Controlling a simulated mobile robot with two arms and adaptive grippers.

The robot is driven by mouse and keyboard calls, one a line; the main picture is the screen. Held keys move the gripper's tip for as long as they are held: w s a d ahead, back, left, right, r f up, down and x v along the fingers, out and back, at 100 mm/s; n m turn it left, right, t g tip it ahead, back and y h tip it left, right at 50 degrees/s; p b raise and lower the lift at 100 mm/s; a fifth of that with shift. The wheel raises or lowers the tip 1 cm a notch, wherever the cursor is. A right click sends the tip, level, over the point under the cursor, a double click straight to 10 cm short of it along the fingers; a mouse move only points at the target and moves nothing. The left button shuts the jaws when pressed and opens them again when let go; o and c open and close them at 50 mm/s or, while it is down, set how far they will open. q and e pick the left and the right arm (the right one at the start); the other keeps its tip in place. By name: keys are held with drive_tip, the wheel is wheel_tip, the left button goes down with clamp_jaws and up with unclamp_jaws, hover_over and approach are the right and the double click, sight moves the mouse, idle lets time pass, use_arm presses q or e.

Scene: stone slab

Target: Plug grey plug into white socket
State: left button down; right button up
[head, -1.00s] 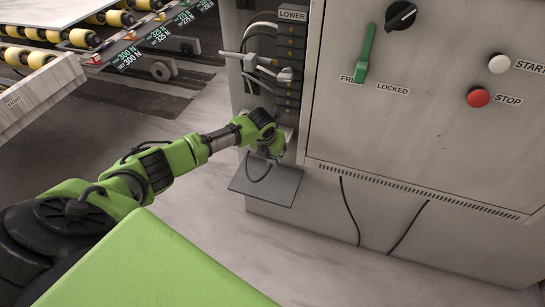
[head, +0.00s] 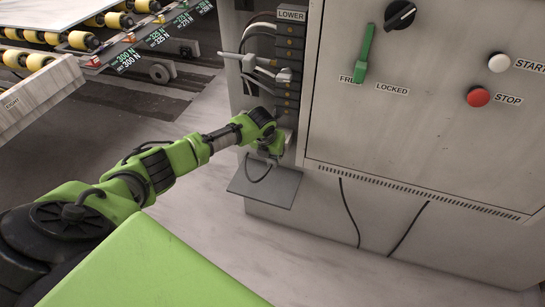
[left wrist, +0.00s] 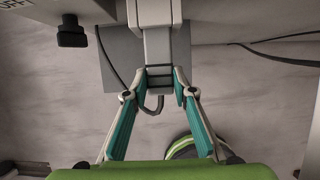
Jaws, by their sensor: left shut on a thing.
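My left gripper (left wrist: 160,76) is shut on the grey plug (left wrist: 158,50) in the left wrist view. Its teal-padded fingers close on the plug's near end, where a dark cable loops below. The plug's far end meets a pale block (left wrist: 154,12), which looks like the white socket; how deep the plug sits I cannot tell. In the head view my left gripper (head: 272,150) is at the lower end of the cabinet's connector column, above a grey shelf. The plug and socket are mostly hidden there by the gripper. My right gripper is not in view.
The connector column (head: 290,60), labelled LOWER, holds several light plugs with cables above my gripper. A grey shelf (head: 264,188) juts out below it. The cabinet door (head: 420,130) with a green lever (head: 365,55) is at the right. Rollers (head: 75,40) stand at the far left.

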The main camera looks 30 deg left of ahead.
use_arm(q)
drive_tip(key=shift+w+a+b, duration=0.2)
drive_tip(key=shift+w+b, duration=0.5)
drive_tip(key=shift+w, duration=0.05)
drive_tip(key=shift+w+a+b, duration=0.15)
drive_tip(key=shift+w+b, duration=0.55)
drive_tip(key=shift+w, duration=0.05)
idle(1.7)
drive_tip(key=c, duration=1.6)
unclamp_jaws()
drive_tip(key=shift+s+d+r+p, duration=0.1)
drive_tip(key=shift+s+r+p, duration=0.05)
drive_tip(key=shift+s+p, duration=0.65)
drive_tip(key=s+p, duration=0.1)
drive_tip(key=p, duration=0.1)
drive_tip(key=s+d+p, duration=0.1)
drive_tip(key=s+p, duration=0.3)
drive_tip(key=s+d+p, duration=0.1)
drive_tip(key=s+p, duration=0.2)
drive_tip(key=shift+s, duration=0.1)
